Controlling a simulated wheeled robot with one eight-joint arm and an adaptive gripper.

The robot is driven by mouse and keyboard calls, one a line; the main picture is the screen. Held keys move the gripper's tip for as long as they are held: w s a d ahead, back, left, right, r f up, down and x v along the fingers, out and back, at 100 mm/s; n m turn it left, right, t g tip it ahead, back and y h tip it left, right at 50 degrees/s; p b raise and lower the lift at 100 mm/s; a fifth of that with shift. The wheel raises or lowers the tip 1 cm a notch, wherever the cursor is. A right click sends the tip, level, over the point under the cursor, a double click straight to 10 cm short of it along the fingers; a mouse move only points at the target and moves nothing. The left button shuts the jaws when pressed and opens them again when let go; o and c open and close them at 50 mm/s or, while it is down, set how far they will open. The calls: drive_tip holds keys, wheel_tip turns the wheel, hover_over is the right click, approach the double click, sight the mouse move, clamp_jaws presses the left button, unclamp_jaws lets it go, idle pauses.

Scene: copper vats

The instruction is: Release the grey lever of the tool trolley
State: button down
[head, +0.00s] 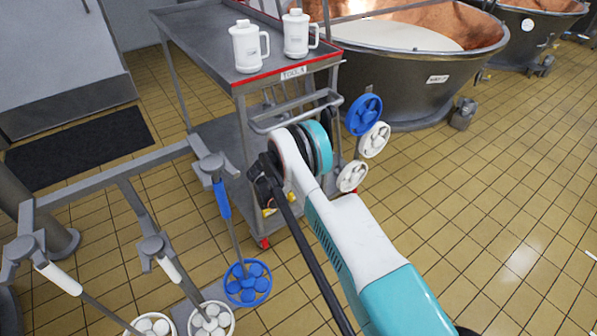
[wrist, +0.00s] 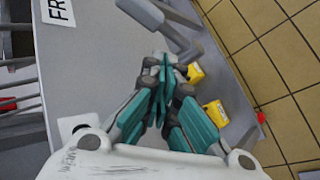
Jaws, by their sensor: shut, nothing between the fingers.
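The tool trolley (head: 262,84) is a grey metal cart with a red-edged top, in the middle of the head view. In the wrist view its grey panel (wrist: 95,55) fills the left side, with part of a white label. A grey bar-like part (wrist: 182,38), which may be the lever, shows at the top of the wrist view. My gripper (wrist: 163,68) is shut and empty, its tips just below that part in the picture. I cannot tell whether they touch. In the head view my own arm hides the gripper and the lever.
Two white jugs (head: 249,46) (head: 296,34) stand on the trolley top. Blue and white wheel-headed tools (head: 364,115) hang at its right side. A rack (head: 120,180) with similar tools stands at the left. A copper vat (head: 420,75) is behind. Tiled floor is open at the right.

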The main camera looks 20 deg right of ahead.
drive_tip(key=shift+s+a, duration=0.25)
drive_tip(key=shift+a, duration=0.45)
drive_tip(key=a, duration=0.1)
drive_tip(key=s+a, duration=0.1)
drive_tip(key=a, duration=0.2)
drive_tip(key=shift+s+a, duration=0.25)
drive_tip(key=shift+a, duration=0.1)
idle(0.4)
